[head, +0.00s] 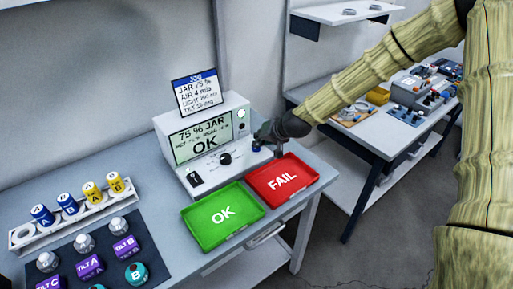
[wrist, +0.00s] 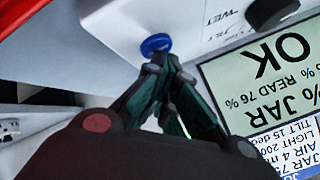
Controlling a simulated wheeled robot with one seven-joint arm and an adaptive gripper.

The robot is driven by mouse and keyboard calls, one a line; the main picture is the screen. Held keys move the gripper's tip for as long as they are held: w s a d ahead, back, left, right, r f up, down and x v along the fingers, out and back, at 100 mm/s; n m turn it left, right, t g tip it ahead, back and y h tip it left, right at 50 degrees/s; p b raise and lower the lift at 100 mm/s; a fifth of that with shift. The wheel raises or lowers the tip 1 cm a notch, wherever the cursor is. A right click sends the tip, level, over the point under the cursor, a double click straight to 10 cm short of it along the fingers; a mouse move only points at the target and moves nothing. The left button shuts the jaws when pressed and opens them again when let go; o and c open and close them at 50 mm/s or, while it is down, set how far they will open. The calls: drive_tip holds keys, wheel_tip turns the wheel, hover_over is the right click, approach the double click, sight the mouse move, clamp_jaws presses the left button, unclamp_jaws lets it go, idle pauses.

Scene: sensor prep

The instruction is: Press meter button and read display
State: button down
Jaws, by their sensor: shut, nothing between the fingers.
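The white meter (head: 172,152) stands at the back of the bench. Its display (head: 203,137) reads "75 % JAR" with a large "OK"; the small line between is blurred there. In the wrist view the display (wrist: 262,85) appears upside down, with "READ 76 %" and "OK". A blue button (wrist: 155,44) sits on the meter's front near its right end; it also shows in the head view (head: 256,147). My gripper (wrist: 158,64) is shut and empty, its tips close beside the button. I cannot tell whether they touch it. The head view shows my gripper (head: 264,136) at the meter's right side.
A job card (head: 197,91) stands above the meter, listing JAR 75 %. A green OK tray (head: 237,234) and a red FAIL tray (head: 301,159) lie empty in front. A rack (head: 22,236) of blue and yellow jars and a dark mat (head: 144,222) with sensors are left.

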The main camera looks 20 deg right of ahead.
drive_tip(key=shift+r, duration=0.15)
drive_tip(key=shift+r+p, duration=0.6)
drive_tip(key=shift+r, duration=0.15)
drive_tip(key=shift+r+p, duration=1.65)
drive_tip(key=shift+r, duration=0.85)
